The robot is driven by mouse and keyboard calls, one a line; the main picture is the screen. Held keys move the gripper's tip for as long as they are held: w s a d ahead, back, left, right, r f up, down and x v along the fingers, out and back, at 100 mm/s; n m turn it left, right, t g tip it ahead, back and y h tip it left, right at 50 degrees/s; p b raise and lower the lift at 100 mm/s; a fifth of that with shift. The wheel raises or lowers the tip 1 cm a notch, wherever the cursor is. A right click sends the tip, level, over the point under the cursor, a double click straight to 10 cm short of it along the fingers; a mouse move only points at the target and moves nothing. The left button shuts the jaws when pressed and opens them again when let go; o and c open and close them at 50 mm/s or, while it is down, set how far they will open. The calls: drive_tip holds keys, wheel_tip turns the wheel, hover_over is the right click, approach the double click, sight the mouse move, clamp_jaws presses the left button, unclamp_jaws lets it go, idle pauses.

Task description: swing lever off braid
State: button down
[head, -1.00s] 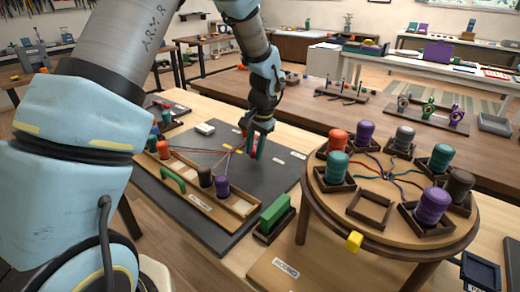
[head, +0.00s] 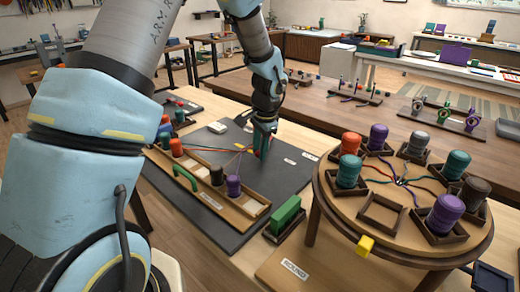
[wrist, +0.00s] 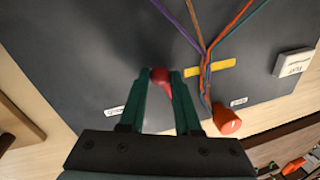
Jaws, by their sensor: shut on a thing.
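The lever's red knob (wrist: 160,74) shows between the green fingers of my gripper (wrist: 160,80) in the wrist view. My gripper is shut on it, and the lever's lower part is partly hidden. The braid (wrist: 205,82) lies to the right of the lever, apart from it, where coloured cords meet. A yellow strip (wrist: 209,68) lies beside and across the braid. An orange knob (wrist: 227,121) stands by the braid's near end. In the head view my gripper (head: 264,143) is low over the dark mat (head: 225,236).
A wooden tray (head: 205,198) with several spools and a green handle lies at the mat's near left. A green block (head: 286,212) stands in a holder. A round stand (head: 400,247) with several spools fills the right. A white labelled block (wrist: 294,62) sits on the mat.

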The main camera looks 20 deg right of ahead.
drive_tip(key=c, duration=0.6)
unclamp_jaws()
drive_tip(key=shift+c, duration=0.2)
wheel_tip(320, 180, up, 11)
drive_tip(key=s+b, duration=0.1)
drive_tip(key=s, duration=0.1)
drive_tip(key=shift+d+f, duration=0.15)
drive_tip(key=shift+d, duration=0.1)
drive_tip(key=s+a+f+n, duration=0.1)
drive_tip(key=s+a+n, duration=0.2)
drive_tip(key=a, duration=0.7)
drive_tip(key=s+a+f+n, duration=0.1)
drive_tip(key=s+a+n, duration=0.2)
drive_tip(key=a+n, duration=0.3)
drive_tip(key=s+a+n, duration=0.3)
drive_tip(key=a+n, duration=0.2)
drive_tip(key=a, duration=0.9)
drive_tip(key=shift+a+f+g+h, duration=0.15)
drive_tip(key=shift+f+g+h, duration=0.15)
drive_tip(key=shift+f+h, duration=0.1)
